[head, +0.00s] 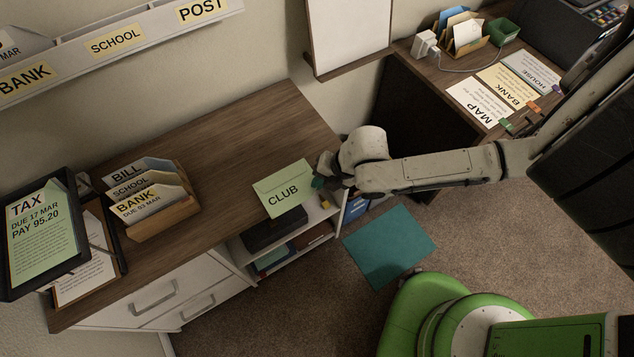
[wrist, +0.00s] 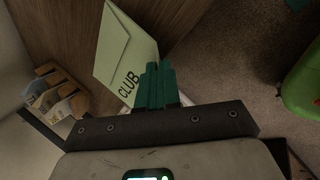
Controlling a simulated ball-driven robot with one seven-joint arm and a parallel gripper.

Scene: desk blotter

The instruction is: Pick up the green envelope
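The green envelope (head: 284,189) is pale green and marked CLUB. In the head view it is at the desk's front edge and reaches past it, over the open shelves. It also shows in the wrist view (wrist: 122,52), tilted, with its flap toward the upper left. My gripper (head: 318,184) is at the envelope's right edge. In the wrist view its teal fingers (wrist: 158,82) are close together at the lettered end of the envelope, and they look shut on it. The fingers hide part of that end.
A wooden desk (head: 235,135) lies under and behind the envelope, its middle bare. A wooden letter holder (head: 165,218) with BILL, SCHOOL and BANK papers stands left. A tablet marked TAX (head: 45,240) is at the far left. Open shelves (head: 305,240) are below the front edge.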

